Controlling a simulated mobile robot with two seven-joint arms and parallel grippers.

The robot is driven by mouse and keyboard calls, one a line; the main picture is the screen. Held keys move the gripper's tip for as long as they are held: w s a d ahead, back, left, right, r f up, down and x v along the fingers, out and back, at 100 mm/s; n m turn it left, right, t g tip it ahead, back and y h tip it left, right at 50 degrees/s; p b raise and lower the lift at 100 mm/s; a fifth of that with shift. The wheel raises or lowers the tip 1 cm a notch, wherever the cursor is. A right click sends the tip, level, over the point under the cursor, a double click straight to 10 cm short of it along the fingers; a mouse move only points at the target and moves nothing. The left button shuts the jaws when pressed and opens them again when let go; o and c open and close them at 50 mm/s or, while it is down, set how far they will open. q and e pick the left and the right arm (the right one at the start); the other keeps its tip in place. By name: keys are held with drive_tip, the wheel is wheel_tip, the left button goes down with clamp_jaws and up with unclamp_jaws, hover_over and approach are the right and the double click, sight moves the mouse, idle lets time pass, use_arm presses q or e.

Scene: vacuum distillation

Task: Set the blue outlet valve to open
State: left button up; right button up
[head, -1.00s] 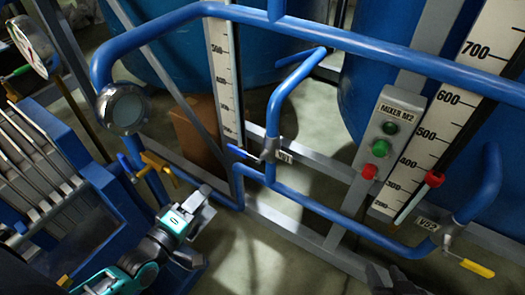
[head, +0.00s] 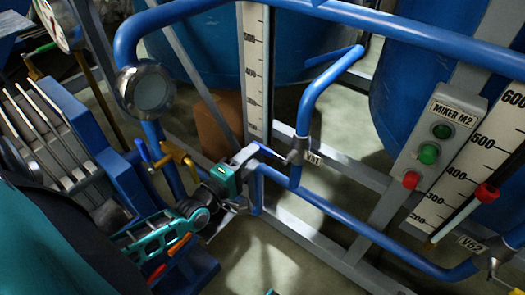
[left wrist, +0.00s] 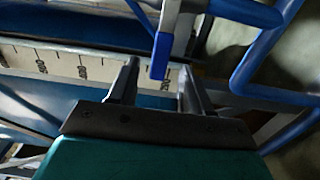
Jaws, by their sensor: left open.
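The blue outlet valve has a blue-tipped lever (head: 270,152) on the blue pipe, beside a small tag that seems to read V51. The lever slants up to the left from its metal body (head: 297,154). In the left wrist view the blue lever tip (left wrist: 160,56) points down toward the gap between my fingers. My left gripper (head: 250,157) is open, with its fingers close to the lever's tip; it also shows in the left wrist view (left wrist: 159,82). I cannot tell whether a finger touches the lever.
A white scale (head: 255,75) stands just behind the lever. Blue pipes run around it. A brass valve (head: 178,155) is to the left. The MIXER M2 button box (head: 432,145) and valve V52 (head: 490,262) are on the right. Blue tanks (head: 300,55) stand behind.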

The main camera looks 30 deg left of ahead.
sight(262, 152)
use_arm(q)
drive_tip(key=w+b, duration=0.1)
drive_tip(key=w, duration=0.4)
drive_tip(key=shift+d, duration=0.2)
clamp_jaws()
idle(0.4)
